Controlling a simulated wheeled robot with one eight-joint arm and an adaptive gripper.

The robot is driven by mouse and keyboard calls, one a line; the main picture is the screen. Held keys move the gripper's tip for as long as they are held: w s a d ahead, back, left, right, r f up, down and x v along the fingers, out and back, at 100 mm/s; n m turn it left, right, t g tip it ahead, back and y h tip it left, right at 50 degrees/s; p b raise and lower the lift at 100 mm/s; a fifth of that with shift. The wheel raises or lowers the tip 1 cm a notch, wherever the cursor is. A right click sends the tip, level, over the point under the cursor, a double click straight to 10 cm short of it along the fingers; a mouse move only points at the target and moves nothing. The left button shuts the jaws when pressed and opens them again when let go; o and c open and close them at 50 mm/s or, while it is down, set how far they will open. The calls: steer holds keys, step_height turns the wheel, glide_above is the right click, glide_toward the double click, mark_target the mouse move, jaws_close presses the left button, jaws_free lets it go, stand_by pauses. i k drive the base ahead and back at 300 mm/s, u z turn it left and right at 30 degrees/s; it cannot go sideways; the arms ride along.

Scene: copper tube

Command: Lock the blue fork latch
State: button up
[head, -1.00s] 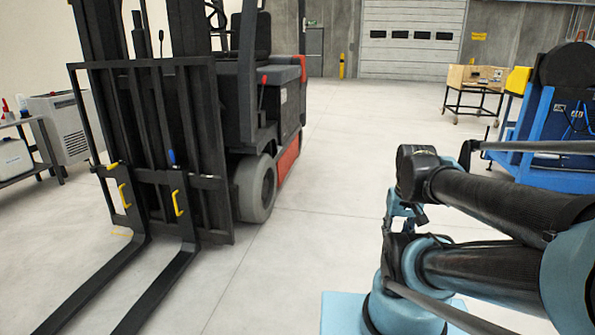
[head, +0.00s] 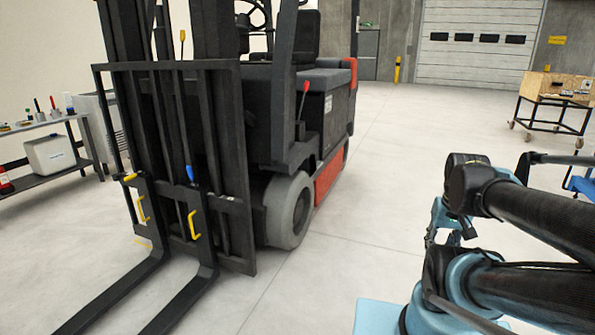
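The blue fork latch (head: 190,173) stands upright at the top of the right-hand fork (head: 202,225) of a black forklift. A yellow latch (head: 131,177) sits at the top of the left-hand fork (head: 147,225) and lies tilted over to one side. Each fork has a yellow handle below its latch. My arm is folded at the right of the view, well apart from the forklift. My gripper (head: 445,232) seems to hang at the arm's near end; its fingers are too small and covered to read.
The forklift's wheel (head: 289,210) and red-and-black body stand behind the mast. The forks reach out low over the floor toward me. A bench (head: 45,150) with tools stands at the left, a cart (head: 555,100) at the back right. The floor between my arm and the forklift is clear.

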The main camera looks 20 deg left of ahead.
mark_target(191, 174)
steer(key=u, duration=0.35)
steer(key=i, duration=1)
steer(key=u, duration=1.25)
steer(key=i, duration=0.95)
steer(key=u, duration=0.2)
steer(key=k, duration=0.75)
steer(key=u, duration=0.35)
steer(key=i, duration=0.25)
